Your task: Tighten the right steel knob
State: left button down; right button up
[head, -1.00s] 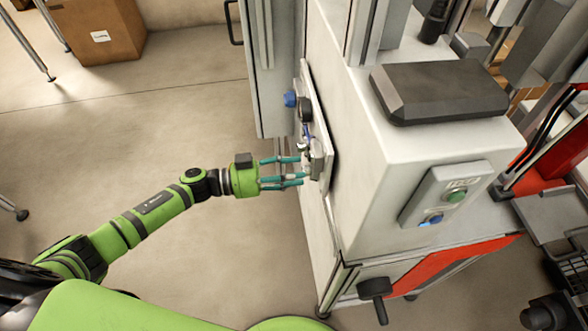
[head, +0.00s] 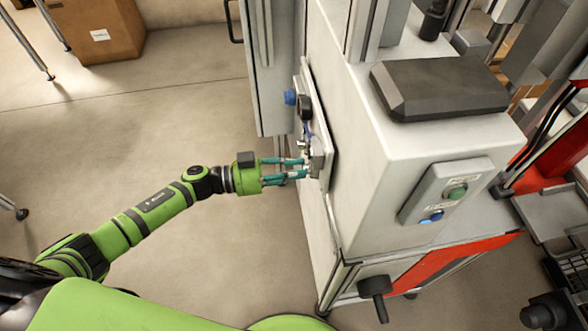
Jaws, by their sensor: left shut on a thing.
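My left gripper (head: 304,168) is at the panel (head: 322,125) on the left side face of the white machine. Its teal fingers have come together on a small steel part at the panel's near end, likely the right steel knob; the fingers mostly hide it. A grey block (head: 318,158) on the panel sits just beyond the fingertips. Farther along the panel are a dark round part (head: 304,107) and a blue knob (head: 290,97). My right gripper does not show.
The white machine (head: 375,190) fills the middle right, with a green and blue button box (head: 441,193) on its front. A black handle (head: 375,287) sticks out below. A cardboard box (head: 95,30) stands at the far left.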

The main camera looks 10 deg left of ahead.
pick_arm(q)
jog(key=shift+a+f+m+b, duration=0.1)
jog(key=shift+m+b, duration=2.15)
jog(key=shift+m, duration=2.95)
jog(key=shift+w, duration=0.1)
jog(key=c, duration=1.1)
grip_release()
jog(key=shift+o, duration=0.2)
jog(key=v, duration=1.2)
